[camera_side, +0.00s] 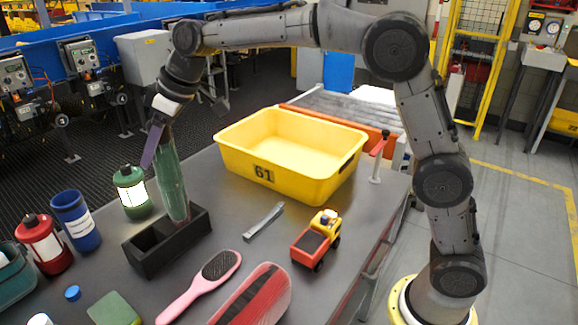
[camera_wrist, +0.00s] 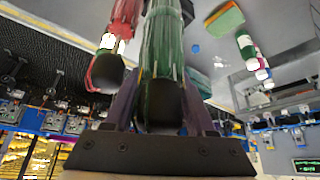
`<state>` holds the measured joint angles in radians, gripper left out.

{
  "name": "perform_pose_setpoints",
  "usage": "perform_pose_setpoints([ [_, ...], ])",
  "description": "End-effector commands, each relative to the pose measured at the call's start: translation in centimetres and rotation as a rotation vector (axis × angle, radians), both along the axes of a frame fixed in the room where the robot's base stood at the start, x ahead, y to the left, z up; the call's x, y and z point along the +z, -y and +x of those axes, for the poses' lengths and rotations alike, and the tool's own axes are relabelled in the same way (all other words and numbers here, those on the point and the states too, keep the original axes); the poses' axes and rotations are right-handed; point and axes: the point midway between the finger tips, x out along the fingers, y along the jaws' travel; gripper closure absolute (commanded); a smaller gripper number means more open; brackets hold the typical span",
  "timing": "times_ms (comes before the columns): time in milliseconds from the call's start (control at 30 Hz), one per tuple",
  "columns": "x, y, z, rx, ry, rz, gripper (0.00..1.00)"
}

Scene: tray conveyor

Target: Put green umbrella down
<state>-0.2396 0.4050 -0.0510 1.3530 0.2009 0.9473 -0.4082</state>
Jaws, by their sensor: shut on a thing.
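The green umbrella (camera_side: 172,182) stands nearly upright, tilted slightly, with its upper end in my gripper (camera_side: 160,138). Its lower end is at the right-hand compartment of the black two-part holder (camera_side: 150,261) and looks to be inside it; whether it touches the bottom is hidden. The left-hand compartment looks empty. In the wrist view the umbrella (camera_wrist: 164,50) runs away from the camera, its dark handle end between the purple fingers of my gripper (camera_wrist: 163,108). The fingers are shut on it.
A green bottle (camera_side: 132,190) stands close behind the holder, with a blue cup (camera_side: 76,220) and red bottle (camera_side: 44,243) to the left. A yellow crate (camera_side: 230,163), grey metal piece (camera_side: 263,221), toy truck (camera_side: 315,240) and pink brush (camera_side: 200,285) lie to the right and front.

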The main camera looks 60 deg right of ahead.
Motion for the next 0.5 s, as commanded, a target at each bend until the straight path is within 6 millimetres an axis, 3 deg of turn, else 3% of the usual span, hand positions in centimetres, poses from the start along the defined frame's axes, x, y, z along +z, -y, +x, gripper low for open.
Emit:
perform_pose_setpoints([
  [100,0.2,2.8,-1.8,-0.082,0.003,0.0,1.0],
  [400,-1.0,14.8,-4.8,-0.351,0.003,0.0,1.0],
  [500,-1.3,17.4,-6.0,-0.413,0.004,0.0,1.0],
])
